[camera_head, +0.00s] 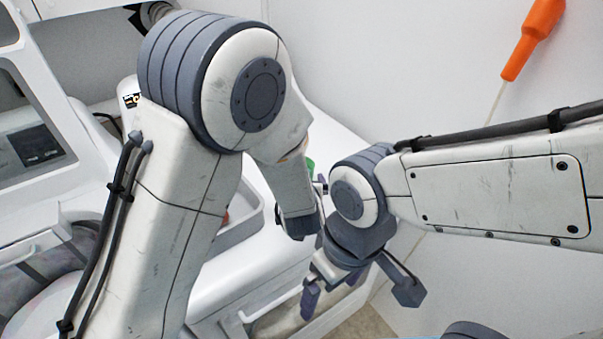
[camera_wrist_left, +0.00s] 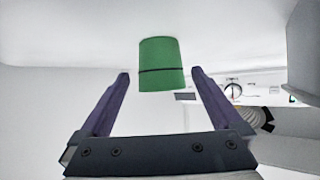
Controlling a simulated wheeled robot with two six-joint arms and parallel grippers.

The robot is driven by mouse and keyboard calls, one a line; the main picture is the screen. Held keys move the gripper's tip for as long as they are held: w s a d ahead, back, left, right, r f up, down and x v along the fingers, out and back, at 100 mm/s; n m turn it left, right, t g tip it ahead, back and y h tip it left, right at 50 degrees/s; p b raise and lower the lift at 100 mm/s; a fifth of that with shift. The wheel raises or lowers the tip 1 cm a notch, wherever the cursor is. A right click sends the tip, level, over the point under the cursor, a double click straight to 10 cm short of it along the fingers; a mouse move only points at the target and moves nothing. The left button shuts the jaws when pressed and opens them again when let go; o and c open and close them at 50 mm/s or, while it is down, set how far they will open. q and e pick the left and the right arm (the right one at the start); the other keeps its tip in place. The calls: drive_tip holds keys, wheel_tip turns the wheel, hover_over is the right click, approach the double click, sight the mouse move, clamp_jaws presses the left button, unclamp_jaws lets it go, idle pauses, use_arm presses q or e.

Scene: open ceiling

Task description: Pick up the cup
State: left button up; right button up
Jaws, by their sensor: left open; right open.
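The green cup (camera_wrist_left: 161,66) with a thin dark band shows in the left wrist view, centred between the fingers of my left gripper (camera_wrist_left: 161,73). That gripper is open, with a gap on each side of the cup. How deep the cup sits between the fingertips is hard to tell. In the head view only a green sliver, likely the cup (camera_head: 310,166), shows beside my left arm, which hides the rest. My right gripper (camera_head: 358,294) is open and empty, low in front of the white counter (camera_head: 262,262).
A grey-rimmed recess (camera_head: 240,236) in the counter is partly hidden behind my left arm. White cabinets with a dark panel (camera_head: 38,146) stand at the left. An orange object (camera_head: 533,38) is at the upper right by the white wall. My two arms are close together near the middle.

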use_arm(q)
drive_tip(key=shift+f+p+x, duration=0.15)
drive_tip(key=shift+p+x, duration=0.2)
drive_tip(key=shift+x, duration=1.05)
drive_tip(key=shift+f+p+x, duration=0.15)
drive_tip(key=shift+p+x, duration=0.15)
drive_tip(key=shift+x, duration=1.1)
drive_tip(key=shift+s, duration=0.2)
drive_tip(key=c, duration=1.3)
drive_tip(key=shift+r, duration=0.1)
